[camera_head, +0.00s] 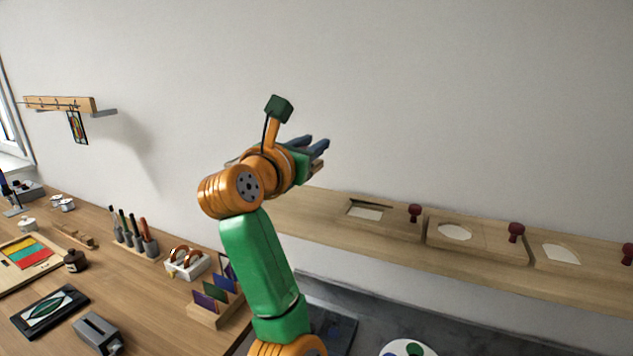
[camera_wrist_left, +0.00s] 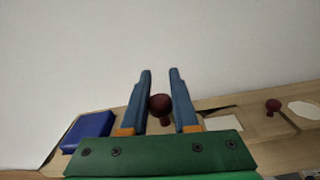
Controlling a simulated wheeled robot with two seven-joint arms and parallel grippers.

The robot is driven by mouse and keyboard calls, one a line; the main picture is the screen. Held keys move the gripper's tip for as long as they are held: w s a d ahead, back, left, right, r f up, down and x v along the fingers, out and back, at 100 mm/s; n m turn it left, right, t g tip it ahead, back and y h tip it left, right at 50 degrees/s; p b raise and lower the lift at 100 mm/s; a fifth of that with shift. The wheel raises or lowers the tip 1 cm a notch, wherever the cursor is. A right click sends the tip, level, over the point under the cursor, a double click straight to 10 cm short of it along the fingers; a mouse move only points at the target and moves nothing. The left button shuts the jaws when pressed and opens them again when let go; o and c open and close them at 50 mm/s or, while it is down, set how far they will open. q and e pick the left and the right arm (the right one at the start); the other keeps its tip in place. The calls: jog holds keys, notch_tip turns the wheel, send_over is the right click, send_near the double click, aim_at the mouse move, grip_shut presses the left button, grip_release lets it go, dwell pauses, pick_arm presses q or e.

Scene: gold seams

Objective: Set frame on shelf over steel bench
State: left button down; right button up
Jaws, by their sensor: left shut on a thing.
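My left gripper (camera_head: 318,147) is raised in front of the wall, above the left part of the wooden shelf (camera_head: 480,268). What the knob is fixed to is mostly hidden by the green gripper body. On the shelf, pale wooden boards with cut-out openings stand in a row: one (camera_head: 385,222), a second (camera_head: 482,243) and a third (camera_head: 595,270), each with a dark red knob. The steel bench (camera_head: 375,310) lies below the shelf. My right gripper is not visible.
A blue block (camera_wrist_left: 88,130) lies at the shelf's left in the wrist view. The wooden table (camera_head: 130,285) at left holds a tool rack (camera_head: 135,240), a card holder (camera_head: 215,305) and a dark tablet-like panel (camera_head: 50,310). A wall rack (camera_head: 60,104) hangs at upper left.

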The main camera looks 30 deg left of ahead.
pick_arm(q)
jog(key=w+f, duration=0.3)
jog(key=w+a+f+p, duration=0.1)
jog(key=w+f, duration=0.2)
jog(key=shift+w+a+f+p, duration=0.2)
jog(key=shift+w+p, duration=0.1)
jog(key=shift+w, duration=0.1)
jog(key=f, duration=0.2)
jog(key=f+p, duration=0.1)
jog(key=shift+w+a+f, duration=0.1)
jog(key=shift+w+f, duration=0.25)
jog(key=shift+s, duration=0.1)
jog(key=c, duration=0.7)
grip_release()
jog(key=shift+s, duration=0.5)
jog(key=s, duration=0.3)
jog(key=s+b, duration=0.1)
jog(key=s, duration=0.3)
jog(key=s+d+b, duration=0.1)
jog(key=s, duration=0.3)
